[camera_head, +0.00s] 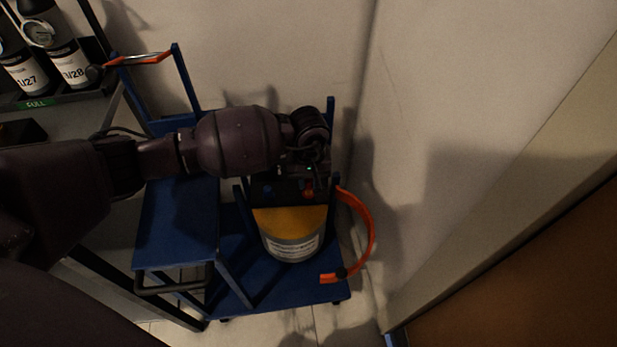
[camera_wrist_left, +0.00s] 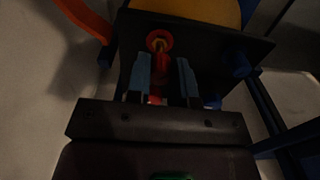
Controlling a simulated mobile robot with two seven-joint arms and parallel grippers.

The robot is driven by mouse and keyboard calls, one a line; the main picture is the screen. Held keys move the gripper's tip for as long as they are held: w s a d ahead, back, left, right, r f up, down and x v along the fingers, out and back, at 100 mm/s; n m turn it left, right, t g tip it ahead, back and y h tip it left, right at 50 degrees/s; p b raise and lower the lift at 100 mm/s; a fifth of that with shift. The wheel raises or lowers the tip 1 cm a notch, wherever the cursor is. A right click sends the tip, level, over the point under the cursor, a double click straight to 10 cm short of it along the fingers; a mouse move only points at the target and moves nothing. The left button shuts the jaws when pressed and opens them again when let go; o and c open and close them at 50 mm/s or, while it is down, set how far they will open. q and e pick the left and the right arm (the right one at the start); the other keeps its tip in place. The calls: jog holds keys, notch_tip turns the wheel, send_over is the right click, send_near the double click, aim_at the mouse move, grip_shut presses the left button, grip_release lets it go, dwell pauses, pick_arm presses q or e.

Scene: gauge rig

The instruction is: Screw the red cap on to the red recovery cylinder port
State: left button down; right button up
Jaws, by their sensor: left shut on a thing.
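The recovery cylinder (camera_head: 290,246) has a yellow top and a grey, labelled body and stands on the blue cart. A dark block beside its top carries a red fitting (camera_head: 308,189) and a blue one. In the left wrist view the red port (camera_wrist_left: 159,40) shows as a red ring with a yellowish centre. My left gripper (camera_wrist_left: 162,78) is over the block, its two fingers shut on the red cap (camera_wrist_left: 161,68). The cap is in line with the port; whether they touch I cannot tell. My right gripper is not in view.
The blue cart (camera_head: 178,222) has upright posts around the cylinder. An orange strap (camera_head: 369,232) curves out to its right. Black bottles (camera_head: 68,55) stand on the shelf at the upper left. A wall is close behind the cart.

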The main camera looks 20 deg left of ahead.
aim_at(308, 180)
pick_arm(q)
jog(key=shift+f, duration=0.65)
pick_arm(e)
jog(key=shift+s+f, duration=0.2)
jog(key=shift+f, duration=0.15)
pick_arm(q)
jog(key=shift+f+b, duration=0.5)
jog(key=shift+f, duration=0.25)
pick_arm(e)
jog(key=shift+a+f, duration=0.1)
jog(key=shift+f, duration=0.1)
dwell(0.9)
